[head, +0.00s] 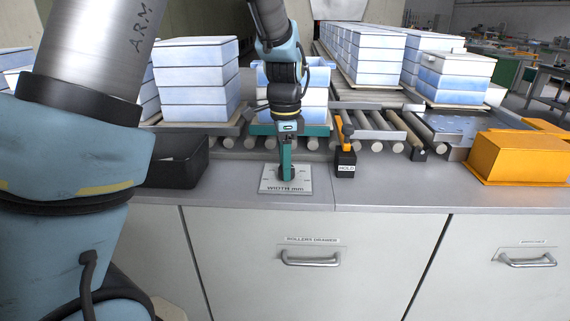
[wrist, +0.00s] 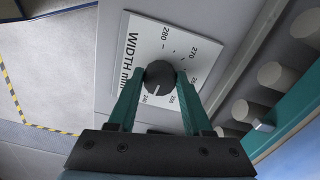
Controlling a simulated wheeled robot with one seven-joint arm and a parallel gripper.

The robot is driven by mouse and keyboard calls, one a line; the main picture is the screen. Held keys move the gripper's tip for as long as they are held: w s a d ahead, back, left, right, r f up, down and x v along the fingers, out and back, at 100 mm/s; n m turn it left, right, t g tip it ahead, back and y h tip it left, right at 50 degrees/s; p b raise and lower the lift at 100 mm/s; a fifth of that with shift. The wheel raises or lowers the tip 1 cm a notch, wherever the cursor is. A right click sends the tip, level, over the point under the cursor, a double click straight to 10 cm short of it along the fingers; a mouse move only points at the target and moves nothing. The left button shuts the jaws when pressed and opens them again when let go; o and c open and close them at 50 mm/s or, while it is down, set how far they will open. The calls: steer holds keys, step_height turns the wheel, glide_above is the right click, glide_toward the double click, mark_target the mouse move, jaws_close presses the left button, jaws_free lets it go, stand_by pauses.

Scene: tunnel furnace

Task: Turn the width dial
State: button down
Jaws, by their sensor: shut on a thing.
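The width dial is a dark round knob (wrist: 159,78) on a pale plate (wrist: 143,48) printed "WIDTH mm". In the wrist view the plate has number marks, including 260, 270 and 280, and a white pointer line shows on the knob. In the head view the plate (head: 299,187) lies flat on the grey counter, and the knob is hidden behind my gripper. My gripper (wrist: 160,80) points down over the plate, with its two green fingers shut on the knob from both sides. It also shows in the head view (head: 287,178).
A black bin (head: 176,160) stands left of the plate. A black block marked "HOLD" with an orange lever (head: 345,160) stands to its right, and an orange box (head: 518,157) farther right. Rollers (head: 385,135) and stacked blue-white boxes (head: 197,80) are behind. A drawer handle (head: 310,259) is below.

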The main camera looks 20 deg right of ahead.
steer(key=shift+n, duration=0.3)
steer(key=n+p, duration=0.1)
steer(key=n, duration=0.2)
steer(key=shift+r+n+p, duration=0.1)
steer(key=shift+n+p, duration=0.3)
steer(key=n+p, duration=0.2)
steer(key=n, duration=0.3)
steer(key=shift+s+n, duration=0.15)
steer(key=shift+n, duration=0.15)
steer(key=n+p, duration=0.1)
steer(key=n, duration=0.3)
steer(key=shift+d+p, duration=0.1)
steer(key=shift+p, duration=0.25)
steer(key=shift+n+p, duration=0.85)
steer(key=shift+n, duration=1.65)
steer(key=shift+c, duration=1.6)
jaws_free()
